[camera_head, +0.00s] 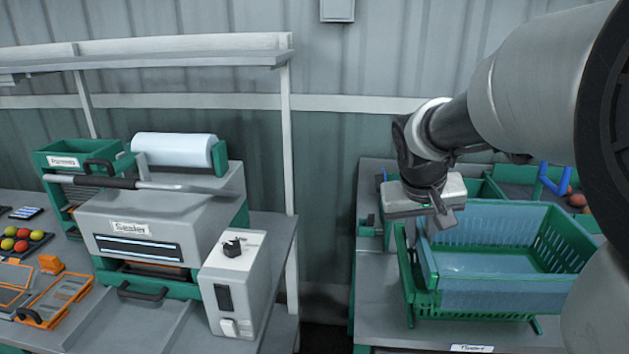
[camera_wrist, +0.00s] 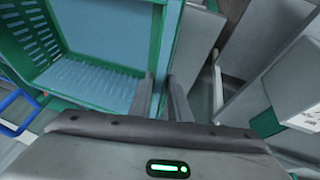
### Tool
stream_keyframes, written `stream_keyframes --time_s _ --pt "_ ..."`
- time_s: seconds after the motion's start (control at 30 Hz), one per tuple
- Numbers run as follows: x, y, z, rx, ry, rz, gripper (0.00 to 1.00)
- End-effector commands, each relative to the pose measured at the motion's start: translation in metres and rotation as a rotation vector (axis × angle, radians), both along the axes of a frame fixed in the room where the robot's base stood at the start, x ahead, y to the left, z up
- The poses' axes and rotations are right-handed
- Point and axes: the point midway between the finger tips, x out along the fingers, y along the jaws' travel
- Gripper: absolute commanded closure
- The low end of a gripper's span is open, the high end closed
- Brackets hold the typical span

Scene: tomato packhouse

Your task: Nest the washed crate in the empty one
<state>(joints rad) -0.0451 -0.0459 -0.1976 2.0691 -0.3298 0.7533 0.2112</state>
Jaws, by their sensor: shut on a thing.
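The washed crate (camera_head: 500,291) has pale blue side walls and green slotted ends, and looks empty inside. It is on the right-hand bench in the head view. My gripper (camera_head: 436,218) is shut on its left end wall; in the wrist view the two fingers (camera_wrist: 160,98) straddle the rim beside the blue wall (camera_wrist: 138,40). The green crate (camera_head: 470,306) below shows mostly its slotted lower part and left end. The washed crate overlaps it from above and sits at least partly within it. Whether it is fully seated I cannot tell.
More green crates stand behind, one with a blue handle (camera_head: 553,180) and reddish produce (camera_head: 577,200). A labelled bench edge (camera_head: 472,348) lies in front. The sealer (camera_head: 150,225) stands on the left bench, across a gap.

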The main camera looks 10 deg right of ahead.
Motion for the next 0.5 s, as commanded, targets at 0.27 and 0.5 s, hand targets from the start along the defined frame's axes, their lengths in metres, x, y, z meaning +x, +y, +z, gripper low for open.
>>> stream_keyframes --time_s 0.27,0.5 --pt "0.025 -0.007 0.001 -0.002 -0.001 -0.001 1.0" --pt "0.045 -0.012 0.0 -0.002 0.0 0.0 1.0"
